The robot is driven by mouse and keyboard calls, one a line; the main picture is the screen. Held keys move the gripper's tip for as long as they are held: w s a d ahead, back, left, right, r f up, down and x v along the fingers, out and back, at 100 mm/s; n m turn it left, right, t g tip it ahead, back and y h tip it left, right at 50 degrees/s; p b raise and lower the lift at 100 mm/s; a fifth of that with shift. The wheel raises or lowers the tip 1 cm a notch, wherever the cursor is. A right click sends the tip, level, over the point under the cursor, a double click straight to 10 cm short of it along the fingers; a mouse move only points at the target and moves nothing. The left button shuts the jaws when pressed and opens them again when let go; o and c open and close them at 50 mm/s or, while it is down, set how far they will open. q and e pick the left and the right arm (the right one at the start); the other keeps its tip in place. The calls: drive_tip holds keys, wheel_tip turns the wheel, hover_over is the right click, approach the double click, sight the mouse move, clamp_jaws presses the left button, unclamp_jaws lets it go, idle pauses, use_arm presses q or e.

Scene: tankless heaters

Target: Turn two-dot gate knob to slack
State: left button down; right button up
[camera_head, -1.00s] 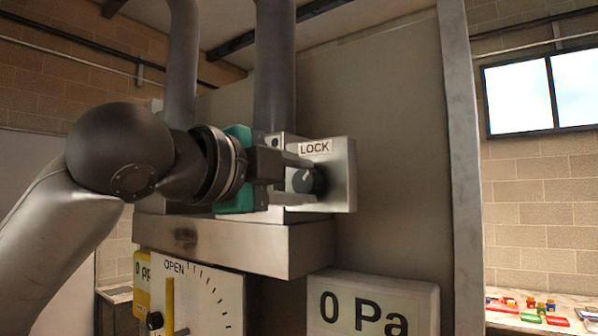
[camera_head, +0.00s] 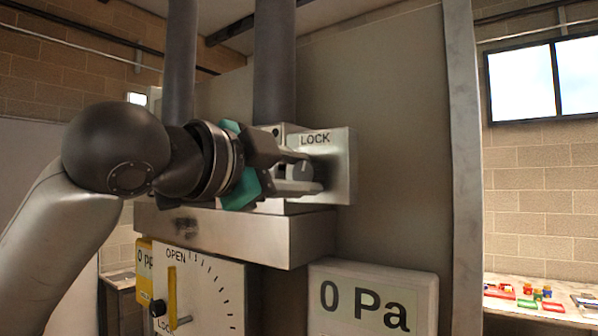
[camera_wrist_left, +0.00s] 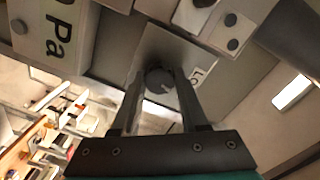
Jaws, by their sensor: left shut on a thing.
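A dark round knob (camera_head: 318,172) is on the face of a metal box (camera_head: 342,165) with a LOCK label (camera_head: 315,139) above the knob. My left gripper (camera_head: 303,172) comes in from the left and is shut on the knob, with its fingers largely covering it in the head view. A plate with two dark dots (camera_wrist_left: 232,31) shows beside the box in that view. My right gripper is not in view.
Below are a metal ledge (camera_head: 290,242), a dial panel (camera_head: 215,290) with a yellow lever (camera_head: 172,290) and OPEN marking, and a "0 Pa" display (camera_head: 372,300). Vertical pipes (camera_head: 275,60) rise behind the arm. The wall panel (camera_head: 395,150) right of the box is bare.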

use_arm(q)
drive_tip(key=shift+c, duration=2.2)
unclamp_jaws()
drive_tip(key=shift+s+a, duration=0.1)
drive_tip(key=b+v, duration=0.3)
drive_tip(key=v, duration=1.2)
